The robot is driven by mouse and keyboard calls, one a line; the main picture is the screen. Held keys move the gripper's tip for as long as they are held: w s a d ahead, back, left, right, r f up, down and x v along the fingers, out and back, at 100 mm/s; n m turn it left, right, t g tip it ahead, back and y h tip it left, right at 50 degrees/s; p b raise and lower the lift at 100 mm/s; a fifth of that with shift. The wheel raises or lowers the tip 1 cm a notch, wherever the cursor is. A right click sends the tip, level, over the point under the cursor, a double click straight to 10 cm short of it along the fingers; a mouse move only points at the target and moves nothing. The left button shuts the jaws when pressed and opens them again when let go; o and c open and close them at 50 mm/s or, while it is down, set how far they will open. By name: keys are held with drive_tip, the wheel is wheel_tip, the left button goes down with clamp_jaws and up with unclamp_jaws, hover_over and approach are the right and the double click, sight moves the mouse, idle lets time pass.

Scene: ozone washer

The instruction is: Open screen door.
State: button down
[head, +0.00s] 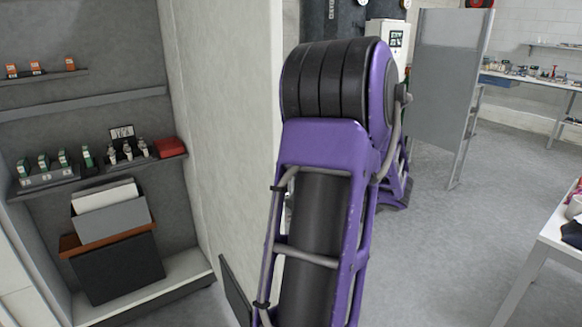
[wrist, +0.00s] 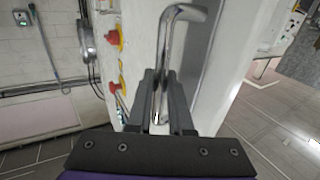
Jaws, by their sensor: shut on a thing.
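A shiny metal bar handle (wrist: 164,45) stands on a pale door or panel (wrist: 135,50) in the wrist view. Its upper end bends to the right. My gripper (wrist: 159,76) is shut on the lower part of the handle, with one dark finger on each side of the bar. In the head view my purple arm fills the middle and hides the gripper and the handle. I cannot tell how far open the door stands.
Red buttons (wrist: 114,37) sit left of the handle. In the head view, shelves with small items (head: 60,170) stand in an alcove at left. A grey panel (head: 442,85) stands at right, near a white table (head: 550,235). Open floor (head: 450,240) lies between.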

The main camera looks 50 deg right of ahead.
drive_tip(key=shift+d, duration=0.2)
idle(0.5)
drive_tip(key=c, duration=0.8)
unclamp_jaws()
drive_tip(key=shift+c, duration=0.2)
drive_tip(key=shift+s, duration=0.15)
drive_tip(key=s+d, duration=0.3)
drive_tip(key=s, duration=1.4)
drive_tip(key=shift+d+b, duration=0.15)
drive_tip(key=shift+b, duration=0.25)
drive_tip(key=shift+w, duration=0.1)
